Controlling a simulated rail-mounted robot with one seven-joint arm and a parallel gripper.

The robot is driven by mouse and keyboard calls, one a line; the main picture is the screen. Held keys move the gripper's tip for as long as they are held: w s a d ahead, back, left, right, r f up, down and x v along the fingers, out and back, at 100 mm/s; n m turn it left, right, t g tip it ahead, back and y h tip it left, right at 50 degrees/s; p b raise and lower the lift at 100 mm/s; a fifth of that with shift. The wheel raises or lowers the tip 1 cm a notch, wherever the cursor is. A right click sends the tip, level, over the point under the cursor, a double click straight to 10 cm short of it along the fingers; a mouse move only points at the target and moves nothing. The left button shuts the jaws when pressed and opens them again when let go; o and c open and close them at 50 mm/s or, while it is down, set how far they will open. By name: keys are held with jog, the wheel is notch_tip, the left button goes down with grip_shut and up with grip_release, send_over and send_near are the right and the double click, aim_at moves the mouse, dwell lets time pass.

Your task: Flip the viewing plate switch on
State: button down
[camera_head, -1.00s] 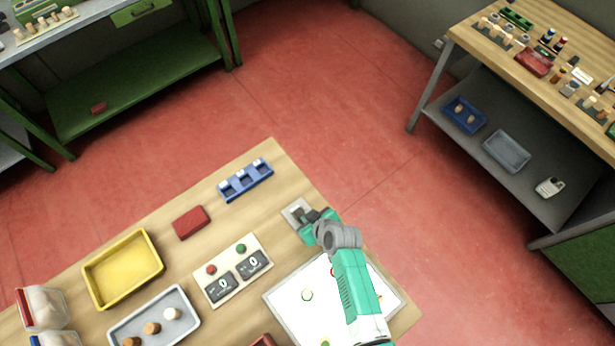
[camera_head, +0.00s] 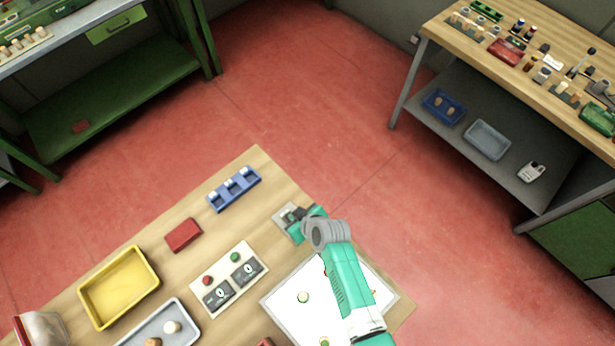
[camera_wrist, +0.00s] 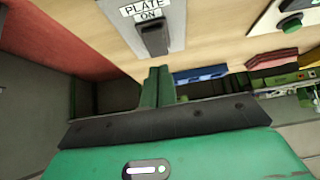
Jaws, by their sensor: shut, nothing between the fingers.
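The viewing plate switch (camera_head: 284,222) is a small grey plate near the table's far right edge, partly covered by my gripper (camera_head: 299,213) in the head view. In the wrist view the switch (camera_wrist: 154,40) shows a dark lever below a label reading "PLATE" and "ON". My gripper (camera_wrist: 158,86) is shut and empty, its green fingertips just below the lever in that picture; I cannot tell whether they touch it. The viewing plate (camera_head: 285,300) is a bright white panel on the table, partly hidden by my arm, with a few small pieces on it.
A cream panel (camera_head: 253,259) with counters and red and green buttons stands left of the viewing plate. A blue holder (camera_head: 234,188), red block (camera_head: 183,235), yellow tray (camera_head: 119,287) and grey tray (camera_head: 190,318) share the table. Other benches stand beyond the red floor.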

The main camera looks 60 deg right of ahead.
jog(key=s+f+v, duration=0.1)
jog(key=v, duration=1)
jog(key=shift+s+a+f, duration=0.2)
jog(key=shift+s, duration=0.15)
jog(key=w+a+r+n+t+p, duration=0.15)
jog(key=w+r, duration=0.45)
jog(key=r, duration=0.6)
jog(key=w+a+r+t+h, duration=0.1)
jog(key=w+a+r+t, duration=0.15)
jog(key=w+r, duration=0.7)
jog(key=w+a+r+t, duration=0.2)
jog(key=w+r+t, duration=0.15)
jog(key=r, duration=1.05)
jog(key=w+a+r+t+p, duration=0.1)
jog(key=a+r+t, duration=0.35)
jog(key=r, duration=1.05)
jog(key=s+a+r+t+y, duration=0.1)
jog(key=s+a+r, duration=0.2)
jog(key=r, duration=0.5)
jog(key=s+a+r+t+y+p, duration=0.1)
jog(key=s+a+r+t, duration=0.1)
jog(key=s+a+r, duration=0.2)
jog(key=s+a+r+t+y, duration=0.1)
jog(key=s+a+r+t, duration=0.1)
jog(key=a+r, duration=0.5)
notch_tip(320, 180, up, 6)
jog(key=shift+s+r+n, duration=0.1)
jog(key=shift+s+n, duration=0.25)
jog(key=shift+s, duration=0.4)
